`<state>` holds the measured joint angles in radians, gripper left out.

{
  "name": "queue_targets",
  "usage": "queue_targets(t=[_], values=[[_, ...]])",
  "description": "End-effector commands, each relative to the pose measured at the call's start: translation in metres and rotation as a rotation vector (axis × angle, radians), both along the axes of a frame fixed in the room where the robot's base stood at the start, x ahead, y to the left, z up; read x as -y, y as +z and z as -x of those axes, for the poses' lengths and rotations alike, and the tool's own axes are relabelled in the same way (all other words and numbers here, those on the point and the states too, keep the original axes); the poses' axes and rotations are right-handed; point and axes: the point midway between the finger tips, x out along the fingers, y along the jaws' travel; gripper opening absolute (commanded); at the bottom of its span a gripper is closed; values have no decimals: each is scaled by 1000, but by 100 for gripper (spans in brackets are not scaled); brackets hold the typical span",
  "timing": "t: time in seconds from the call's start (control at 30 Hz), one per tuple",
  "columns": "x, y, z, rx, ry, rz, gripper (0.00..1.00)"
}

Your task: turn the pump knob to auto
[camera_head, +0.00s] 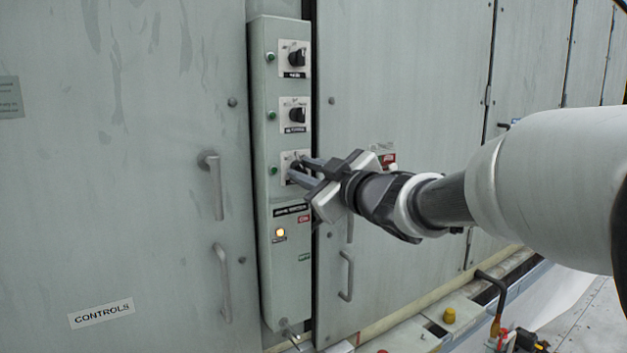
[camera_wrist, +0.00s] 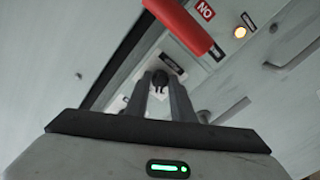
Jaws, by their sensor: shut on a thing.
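A narrow grey control panel (camera_head: 270,130) carries three dark rotary knobs in a column, each on a white plate. My gripper (camera_head: 298,171) reaches in from the right to the lowest knob and largely hides it. In the wrist view my gripper (camera_wrist: 161,90) has its two fingers on either side of this dark knob (camera_wrist: 160,77), shut on it. I take it for the pump knob, but its label and pointer position cannot be read. The upper knob (camera_head: 297,58) and middle knob (camera_head: 297,115) are clear of the gripper.
Green buttons sit left of the knobs. An amber lamp (camera_head: 280,232) glows below. A red bar (camera_wrist: 180,22) crosses near the fingers in the wrist view. Door handles (camera_head: 213,185) flank the panel. Pipes and a yellow cap (camera_head: 449,315) lie low at right.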

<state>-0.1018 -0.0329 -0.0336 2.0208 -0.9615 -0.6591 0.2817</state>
Motion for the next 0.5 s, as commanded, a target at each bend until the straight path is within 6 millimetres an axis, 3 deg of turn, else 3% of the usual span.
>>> queue_targets(t=[0.5], values=[[1,-1,0,107,-1,162,0]])
